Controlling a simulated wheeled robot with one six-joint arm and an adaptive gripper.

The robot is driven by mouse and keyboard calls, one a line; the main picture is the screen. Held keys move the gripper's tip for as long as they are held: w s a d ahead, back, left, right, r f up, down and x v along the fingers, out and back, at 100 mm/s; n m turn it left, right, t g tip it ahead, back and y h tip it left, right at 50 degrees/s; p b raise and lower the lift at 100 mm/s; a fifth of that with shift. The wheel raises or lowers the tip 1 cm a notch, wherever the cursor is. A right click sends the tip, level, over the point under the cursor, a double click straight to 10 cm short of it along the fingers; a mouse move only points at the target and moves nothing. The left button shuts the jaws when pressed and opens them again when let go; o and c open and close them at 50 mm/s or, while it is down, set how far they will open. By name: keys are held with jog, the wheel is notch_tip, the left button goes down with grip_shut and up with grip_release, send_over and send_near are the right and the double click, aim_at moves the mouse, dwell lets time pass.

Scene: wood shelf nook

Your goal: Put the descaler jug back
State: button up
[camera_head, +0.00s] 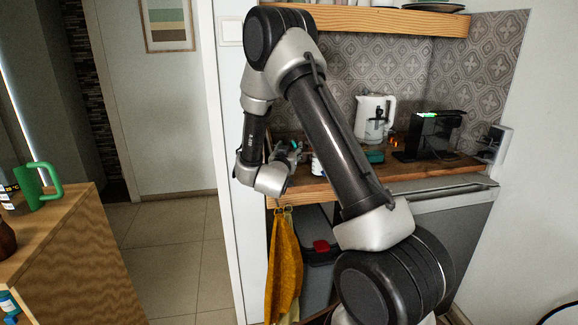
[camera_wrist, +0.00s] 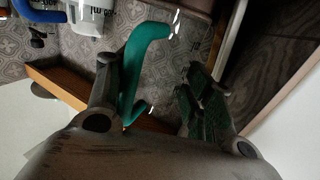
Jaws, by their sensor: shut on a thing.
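My gripper (camera_wrist: 155,95) is shut on a teal-green handle-shaped piece, which looks like the handle of the descaler jug (camera_wrist: 147,42). It runs between the fingers, nearer the left one, and bends at its top. The jug's body and label cannot be made out. In the head view my gripper (camera_head: 287,153) is small and dark, at the left end of the wooden counter. What it holds is not clear there.
The wooden counter (camera_head: 455,163) holds a white kettle (camera_head: 371,118) and a black machine (camera_head: 431,137) with a green light. A wooden shelf (camera_head: 380,20) hangs above. A yellow towel (camera_head: 284,262) hangs below. A green-handled container (camera_head: 38,184) stands on the left cabinet (camera_head: 75,255).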

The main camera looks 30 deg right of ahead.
jog(key=shift+d+f, duration=0.1)
jog(key=shift+f, duration=2.15)
jog(key=o, duration=1.3)
jog(key=shift+f, duration=0.1)
jog(key=shift+o, duration=0.2)
